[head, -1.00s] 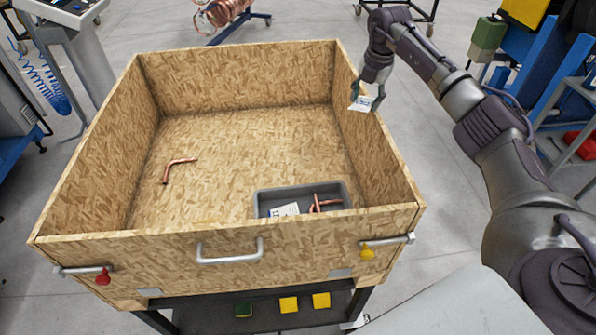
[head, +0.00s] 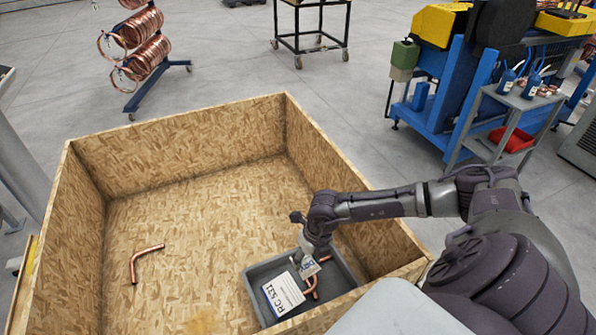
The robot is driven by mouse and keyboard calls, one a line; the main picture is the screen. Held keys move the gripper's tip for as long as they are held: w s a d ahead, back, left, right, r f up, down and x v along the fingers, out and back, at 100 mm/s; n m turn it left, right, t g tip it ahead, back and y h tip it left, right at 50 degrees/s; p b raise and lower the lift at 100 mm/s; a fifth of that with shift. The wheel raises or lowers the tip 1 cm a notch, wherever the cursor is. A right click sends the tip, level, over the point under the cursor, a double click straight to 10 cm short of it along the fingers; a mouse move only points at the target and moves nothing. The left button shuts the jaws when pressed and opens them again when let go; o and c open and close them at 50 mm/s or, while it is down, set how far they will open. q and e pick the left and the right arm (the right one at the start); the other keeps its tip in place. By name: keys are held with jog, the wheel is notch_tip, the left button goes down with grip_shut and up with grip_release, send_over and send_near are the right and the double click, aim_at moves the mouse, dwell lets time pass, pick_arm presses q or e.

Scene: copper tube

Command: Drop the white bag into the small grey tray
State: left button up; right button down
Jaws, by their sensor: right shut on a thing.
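The white bag (head: 309,268), with dark print on it, hangs from my right gripper (head: 312,254). The gripper is shut on it and points down over the small grey tray (head: 263,273). The tray lies in the near right corner of the wooden crate. My left gripper is not in view.
The wooden crate (head: 180,150) has high walls around the tray. A bent copper tube (head: 146,252) lies alone on its floor to the left. The rest of the crate floor is mostly bare. A blue machine (head: 455,95) stands beyond at the right.

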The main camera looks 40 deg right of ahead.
aim_at(316, 263)
jog(key=shift+s+f+b, duration=0.25)
jog(key=shift+f+b, duration=0.2)
jog(key=shift+f, duration=0.15)
notch_tip(316, 263, down, 5)
jog(key=b, duration=0.3)
jog(key=shift+w+r, duration=0.1)
jog(key=shift+c, duration=1.8)
grip_release()
jog(key=shift+r, duration=0.1)
jog(key=r, duration=0.4)
jog(key=s+d+r, duration=0.1)
jog(key=r, duration=0.6)
jog(key=shift+s+d+r, duration=0.25)
jog(key=shift+r, duration=0.15)
